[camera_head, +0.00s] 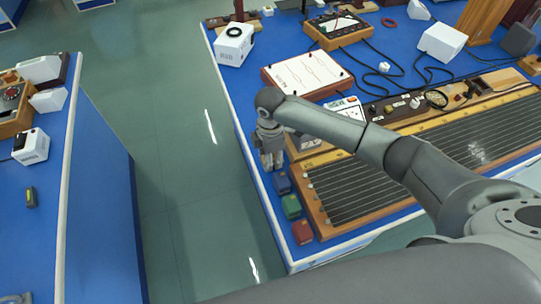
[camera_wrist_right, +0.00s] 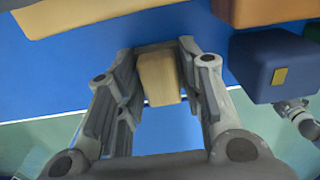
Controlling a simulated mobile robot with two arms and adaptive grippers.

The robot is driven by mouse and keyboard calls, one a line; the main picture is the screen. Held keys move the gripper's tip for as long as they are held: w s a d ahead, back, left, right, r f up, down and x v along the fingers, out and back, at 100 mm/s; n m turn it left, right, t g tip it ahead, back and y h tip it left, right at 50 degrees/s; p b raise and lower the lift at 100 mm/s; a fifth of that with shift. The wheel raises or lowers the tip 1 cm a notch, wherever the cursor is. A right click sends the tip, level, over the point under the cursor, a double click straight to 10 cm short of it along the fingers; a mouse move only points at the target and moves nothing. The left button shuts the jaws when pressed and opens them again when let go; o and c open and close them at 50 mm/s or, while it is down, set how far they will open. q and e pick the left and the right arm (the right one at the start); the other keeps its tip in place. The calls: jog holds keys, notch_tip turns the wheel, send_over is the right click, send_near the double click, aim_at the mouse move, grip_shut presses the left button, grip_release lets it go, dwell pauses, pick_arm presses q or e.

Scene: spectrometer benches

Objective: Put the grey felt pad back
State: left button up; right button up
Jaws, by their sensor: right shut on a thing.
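My right gripper (camera_head: 272,163) hangs at the left edge of the right-hand bench, behind the blue block in a row of small blocks. In the right wrist view the right gripper (camera_wrist_right: 158,75) is shut on a small tan block (camera_wrist_right: 158,78) with a darker grey-brown side. I cannot tell whether this is the grey felt pad; no other clear grey pad shows. The blue block (camera_head: 282,183) also shows beside the gripper in the wrist view (camera_wrist_right: 272,65), apart from it. My left gripper is not in view.
A green block (camera_head: 291,206) and a red block (camera_head: 303,232) continue the row beside a long ribbed wooden-framed panel (camera_head: 375,190). A white-topped board (camera_head: 305,73), cables and instruments fill the bench behind. Another blue bench (camera_head: 95,210) stands left across open floor.

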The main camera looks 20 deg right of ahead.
jog(key=shift+f, duration=0.15)
jog(key=o, duration=1)
notch_tip(320, 180, up, 12)
jog(key=shift+r+b, duration=0.2)
jog(key=shift+b, duration=0.25)
